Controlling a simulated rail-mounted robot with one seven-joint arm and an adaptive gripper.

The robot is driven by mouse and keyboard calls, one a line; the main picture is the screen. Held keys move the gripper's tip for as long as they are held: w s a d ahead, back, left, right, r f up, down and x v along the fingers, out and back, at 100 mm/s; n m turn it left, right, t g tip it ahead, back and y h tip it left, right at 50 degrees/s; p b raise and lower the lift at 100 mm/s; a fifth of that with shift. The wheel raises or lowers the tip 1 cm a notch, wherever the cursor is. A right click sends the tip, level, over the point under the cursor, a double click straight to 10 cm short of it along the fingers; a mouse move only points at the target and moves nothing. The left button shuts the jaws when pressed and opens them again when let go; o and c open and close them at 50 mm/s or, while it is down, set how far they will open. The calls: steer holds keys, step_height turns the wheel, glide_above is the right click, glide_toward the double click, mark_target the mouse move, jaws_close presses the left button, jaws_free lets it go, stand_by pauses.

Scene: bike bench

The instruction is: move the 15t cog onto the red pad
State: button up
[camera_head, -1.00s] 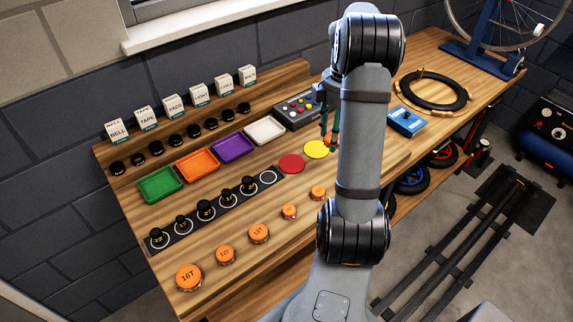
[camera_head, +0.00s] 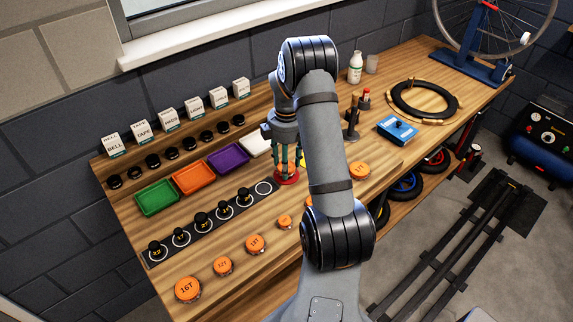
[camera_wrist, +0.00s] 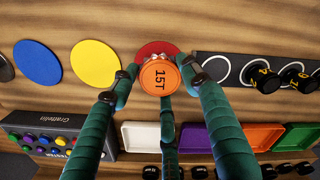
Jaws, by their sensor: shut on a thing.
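The 15T cog (camera_wrist: 159,78), an orange disc with black lettering, is between the teal fingers of my gripper (camera_wrist: 160,86) in the wrist view. The round red pad (camera_wrist: 154,48) shows just behind the cog there, partly covered by it. In the head view my gripper (camera_head: 287,168) points down at the red pad (camera_head: 286,180), its fingertips over it. My gripper is shut on the cog. The cog cannot be made out clearly in the head view, and whether it touches the pad I cannot tell.
The yellow pad (camera_wrist: 95,63) and blue pad (camera_wrist: 38,62) lie beside the red pad. A black strip (camera_wrist: 224,67) with ringed spots and black knobs is on the other side. Coloured trays (camera_head: 156,197) stand behind. Other orange cogs (camera_head: 187,290) line the bench front.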

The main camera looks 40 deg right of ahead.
steer(key=shift+f, duration=0.8)
steer(key=shift+f, duration=0.2)
steer(key=o, duration=1.1)
steer(key=shift+o, duration=0.2)
step_height(320, 180, up, 12)
steer(key=shift+r, duration=0.25)
